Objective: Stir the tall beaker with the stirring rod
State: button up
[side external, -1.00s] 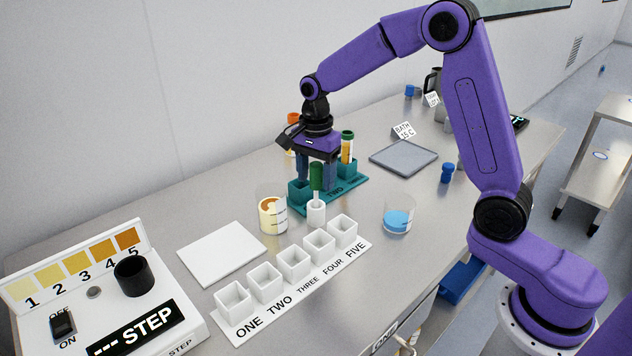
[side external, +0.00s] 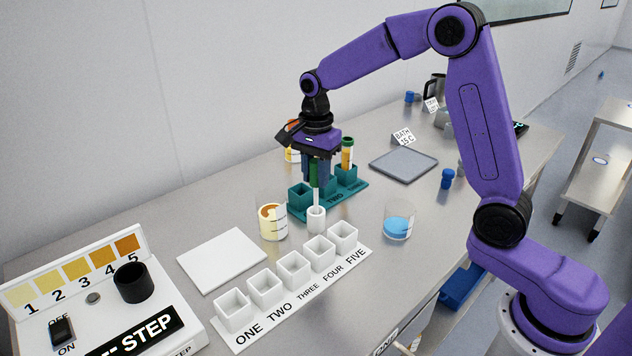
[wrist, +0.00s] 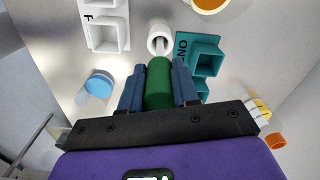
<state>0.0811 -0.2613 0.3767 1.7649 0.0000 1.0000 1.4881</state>
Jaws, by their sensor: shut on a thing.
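My gripper (side external: 316,182) is shut on the green handle (wrist: 158,85) of the stirring rod, with a finger on each side. The rod's pale shaft (side external: 315,198) runs down from the handle into a small white holder (side external: 316,220), so its lower end is hidden. The holder's round top also shows in the wrist view (wrist: 153,32). The taller clear beaker (side external: 272,226), with graduation marks and yellow-orange contents, stands just left of the holder. Its rim and orange contents are cut off at the top of the wrist view (wrist: 208,4).
A teal rack (side external: 334,198) stands close behind the holder. A row of white numbered cups (side external: 293,268) lies in front. A low beaker with blue liquid (side external: 398,226) is at right. A white tile (side external: 222,260) and the STEP device (side external: 120,310) are at left.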

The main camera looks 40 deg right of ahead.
jog(key=r, duration=0.7)
jog(key=shift+w+a+r, duration=0.25)
jog(key=shift+w+r, duration=0.05)
jog(key=shift+r, duration=0.1)
jog(key=w+a+r, duration=0.4)
jog(key=w+a, duration=0.1)
jog(key=a, duration=0.2)
send_over(272, 215)
jog(key=w+d, duration=0.2)
jog(key=w, duration=0.1)
notch_tip(272, 215, down, 13)
dwell(0.5)
jog(key=shift+a, duration=0.2)
dwell(0.3)
